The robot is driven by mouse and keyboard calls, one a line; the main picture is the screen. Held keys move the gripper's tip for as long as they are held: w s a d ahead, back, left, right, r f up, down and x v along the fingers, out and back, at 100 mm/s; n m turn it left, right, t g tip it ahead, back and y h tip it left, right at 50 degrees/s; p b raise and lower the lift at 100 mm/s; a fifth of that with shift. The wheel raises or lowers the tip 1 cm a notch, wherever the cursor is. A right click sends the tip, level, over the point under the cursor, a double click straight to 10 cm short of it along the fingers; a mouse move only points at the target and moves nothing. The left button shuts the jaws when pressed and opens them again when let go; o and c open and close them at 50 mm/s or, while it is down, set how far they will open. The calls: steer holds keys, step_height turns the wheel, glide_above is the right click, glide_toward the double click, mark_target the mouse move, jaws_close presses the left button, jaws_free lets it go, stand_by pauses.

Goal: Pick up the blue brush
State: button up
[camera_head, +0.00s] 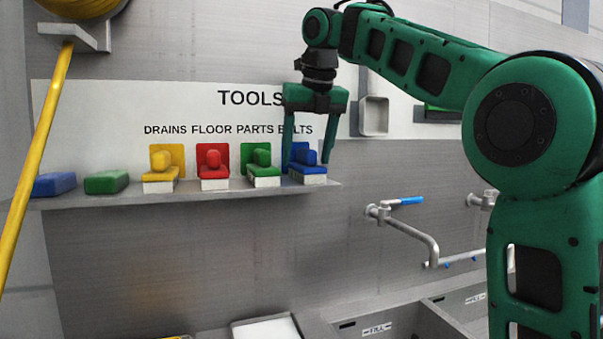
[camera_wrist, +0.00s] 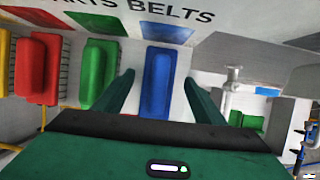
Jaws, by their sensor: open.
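The blue brush (camera_head: 309,172) stands at the right end of the wall shelf, bristles down, in front of a blue square. My green gripper (camera_head: 310,152) is above and around it, pointing down, with the right finger beside the brush's right end. In the wrist view the blue brush (camera_wrist: 157,82) lies lengthwise between the two spread fingers (camera_wrist: 160,95). The fingers are open, and gaps show on both sides of the brush. The left finger partly hides the blue square in the head view.
Green (camera_head: 262,170), red (camera_head: 213,170) and yellow (camera_head: 160,172) brushes stand in a row to the left on the shelf (camera_head: 230,190). Green and blue blocks lie farther left. A tap (camera_head: 405,225) and sinks are at the lower right. A yellow pole (camera_head: 38,130) stands at the left.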

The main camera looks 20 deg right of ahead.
steer(key=shift+w+f, duration=0.3)
steer(key=shift+f, duration=0.3)
steer(key=c, duration=1.2)
steer(key=shift+r, duration=0.2)
steer(key=shift+r, duration=1.8)
steer(key=s+a+r, duration=0.3)
steer(key=s+r, duration=0.3)
steer(key=s, duration=0.5)
steer(key=shift+s+r, duration=0.25)
steer(key=shift+r, duration=0.15)
